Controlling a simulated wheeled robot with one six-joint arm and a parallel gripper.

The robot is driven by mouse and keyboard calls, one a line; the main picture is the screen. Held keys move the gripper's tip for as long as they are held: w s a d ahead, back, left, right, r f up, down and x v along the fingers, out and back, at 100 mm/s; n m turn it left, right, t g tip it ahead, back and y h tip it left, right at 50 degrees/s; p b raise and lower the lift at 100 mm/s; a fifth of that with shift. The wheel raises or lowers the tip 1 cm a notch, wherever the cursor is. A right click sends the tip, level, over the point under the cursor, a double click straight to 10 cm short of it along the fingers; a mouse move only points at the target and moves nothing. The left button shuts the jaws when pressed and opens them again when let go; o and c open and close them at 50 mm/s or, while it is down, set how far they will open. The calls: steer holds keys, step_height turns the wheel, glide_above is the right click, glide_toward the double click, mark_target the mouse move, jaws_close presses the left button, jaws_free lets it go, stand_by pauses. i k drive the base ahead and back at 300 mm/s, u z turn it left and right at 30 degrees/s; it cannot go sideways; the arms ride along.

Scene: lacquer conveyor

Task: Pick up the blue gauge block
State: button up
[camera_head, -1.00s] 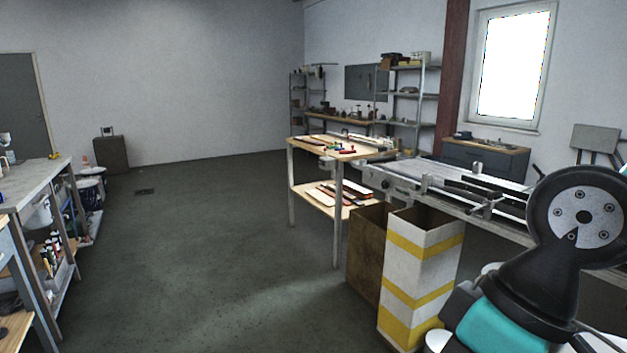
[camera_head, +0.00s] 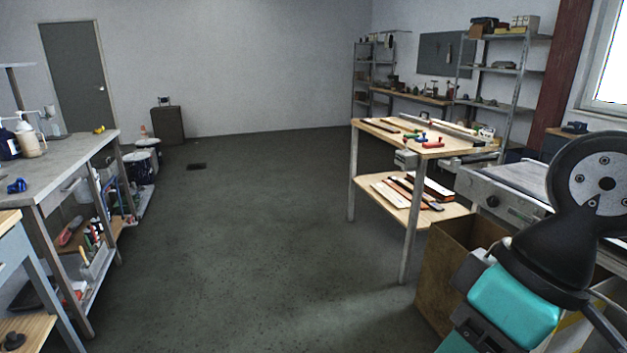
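I cannot make out the blue gauge block for certain. A small blue object (camera_head: 17,186) lies on the grey bench (camera_head: 78,160) at the left; its shape is too small to identify. Part of my arm, black and teal, fills the lower right. My gripper is outside the picture.
Open floor (camera_head: 250,240) runs between the left bench and the wooden table. A brown bin (camera_head: 447,270) and a conveyor (camera_head: 505,203) stand at the right, partly behind my arm. A light-blue workbench (camera_head: 22,262) stands at the near left.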

mark_target(421, 139)
steer(key=u, duration=0.1)
steer(key=i, duration=2.1)
steer(key=z, duration=0.25)
steer(key=i, duration=2.05)
steer(key=z, duration=0.2)
